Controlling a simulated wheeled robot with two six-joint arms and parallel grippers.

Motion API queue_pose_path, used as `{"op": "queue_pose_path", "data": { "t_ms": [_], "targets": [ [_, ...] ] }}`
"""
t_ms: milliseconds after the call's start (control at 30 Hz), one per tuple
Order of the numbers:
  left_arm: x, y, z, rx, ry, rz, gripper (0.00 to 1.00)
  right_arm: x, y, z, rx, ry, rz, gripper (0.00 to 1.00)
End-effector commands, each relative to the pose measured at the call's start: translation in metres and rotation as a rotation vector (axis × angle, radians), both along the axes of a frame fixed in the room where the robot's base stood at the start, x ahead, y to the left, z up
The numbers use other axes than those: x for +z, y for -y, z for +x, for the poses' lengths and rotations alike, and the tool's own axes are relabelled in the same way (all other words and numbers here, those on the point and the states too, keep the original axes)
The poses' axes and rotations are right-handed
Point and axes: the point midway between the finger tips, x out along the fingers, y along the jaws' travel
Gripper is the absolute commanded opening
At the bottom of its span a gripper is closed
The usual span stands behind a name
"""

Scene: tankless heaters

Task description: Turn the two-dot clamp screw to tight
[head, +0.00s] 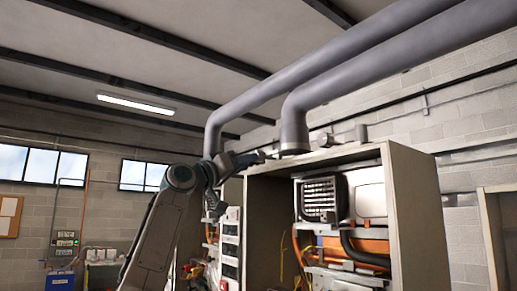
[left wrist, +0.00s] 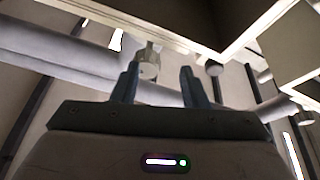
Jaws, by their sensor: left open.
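My left gripper (head: 262,156) is raised at the top of the open cabinet, beside the foot of the nearer grey flue pipe (head: 294,128). A pale clamp band (head: 294,150) circles that foot. In the left wrist view the gripper's two fingers (left wrist: 158,84) stand apart with nothing clearly held between them. A pale, short cylindrical part (left wrist: 148,64) shows just beyond the left finger, and a smaller round knob (left wrist: 214,68) is to the right of the right finger. I cannot make out dot marks, so I cannot tell which part is the two-dot screw. My right gripper is out of view.
The open cabinet (head: 415,215) holds heater parts, hoses and wires. Short grey stubs (head: 361,133) stand on its top, right of the pipe. A second thick pipe (head: 238,106) runs behind. Open air lies above and left of my arm.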

Motion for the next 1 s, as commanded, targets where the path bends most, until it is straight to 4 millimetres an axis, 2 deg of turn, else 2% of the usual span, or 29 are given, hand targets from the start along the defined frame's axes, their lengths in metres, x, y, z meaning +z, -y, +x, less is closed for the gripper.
{"op": "queue_pose_path", "data": {
  "t_ms": [33, 167, 300, 433, 600, 800, 967, 1000],
  "targets": [
    [0.017, 0.01, 0.003, 0.0, 0.006, -0.009, 0.36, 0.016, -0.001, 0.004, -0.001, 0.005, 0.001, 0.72],
    [0.024, 0.024, 0.015, 0.001, 0.008, -0.01, 0.36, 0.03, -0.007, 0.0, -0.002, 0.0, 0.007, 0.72],
    [0.027, 0.035, 0.024, 0.0, 0.008, -0.008, 0.36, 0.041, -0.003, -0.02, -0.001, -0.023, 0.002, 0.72],
    [0.027, 0.041, 0.029, -0.001, 0.008, -0.007, 0.36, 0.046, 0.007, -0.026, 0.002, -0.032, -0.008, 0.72],
    [0.026, 0.042, 0.031, 0.001, 0.008, -0.008, 0.36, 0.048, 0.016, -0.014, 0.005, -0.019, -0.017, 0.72],
    [0.026, 0.042, 0.032, 0.002, 0.009, -0.008, 0.36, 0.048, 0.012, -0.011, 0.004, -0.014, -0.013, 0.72],
    [0.026, 0.042, 0.031, 0.002, 0.009, -0.008, 0.07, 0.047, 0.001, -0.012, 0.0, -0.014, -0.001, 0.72],
    [0.026, 0.042, 0.031, 0.002, 0.009, -0.008, 0.06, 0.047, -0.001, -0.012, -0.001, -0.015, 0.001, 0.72]
  ]
}}
